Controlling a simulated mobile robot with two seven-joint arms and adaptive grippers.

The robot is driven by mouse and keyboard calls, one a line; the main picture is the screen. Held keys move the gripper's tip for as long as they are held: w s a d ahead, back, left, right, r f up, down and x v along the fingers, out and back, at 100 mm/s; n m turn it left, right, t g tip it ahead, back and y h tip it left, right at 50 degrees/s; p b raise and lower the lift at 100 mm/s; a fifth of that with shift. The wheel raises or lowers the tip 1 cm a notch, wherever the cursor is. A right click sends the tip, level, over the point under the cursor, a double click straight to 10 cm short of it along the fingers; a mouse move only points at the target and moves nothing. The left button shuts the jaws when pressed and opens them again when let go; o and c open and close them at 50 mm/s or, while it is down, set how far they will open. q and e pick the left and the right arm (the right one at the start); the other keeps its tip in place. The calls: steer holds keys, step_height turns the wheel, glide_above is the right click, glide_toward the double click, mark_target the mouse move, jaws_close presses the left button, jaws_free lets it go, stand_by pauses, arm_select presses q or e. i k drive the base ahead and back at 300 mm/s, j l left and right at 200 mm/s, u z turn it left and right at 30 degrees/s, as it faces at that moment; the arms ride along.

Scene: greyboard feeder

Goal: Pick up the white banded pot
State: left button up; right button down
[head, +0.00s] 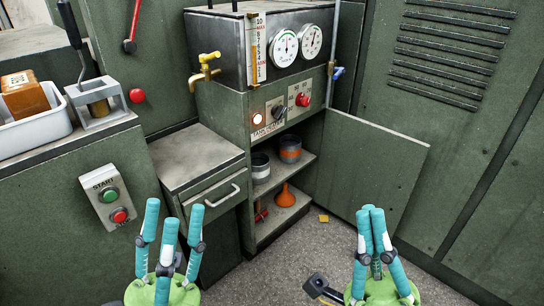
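A small dark pot with a white band (261,168) stands upright on the upper shelf inside the open cabinet, near the shelf's left side. Part of it is hidden by the cabinet's left edge. My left gripper (174,210) is at the bottom left, in front of the drawer unit, with its teal fingers spread open and nothing between them. My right gripper (371,211) is at the bottom right, in front of the open door, with its fingertips together and nothing seen in them. Both grippers are well apart from the pot.
An orange-banded pot (290,150) stands behind and right of the white-banded one. An orange funnel (285,197) is on the lower shelf. The cabinet door (372,165) stands open to the right. The drawer unit (196,157) stands left of the opening.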

mark_target(260, 162)
steer(key=i+l+z, duration=0.1)
steer(key=i+l, duration=0.45)
steer(key=l, duration=0.15)
steer(key=i+l, duration=0.6)
steer(key=l+z, duration=0.05)
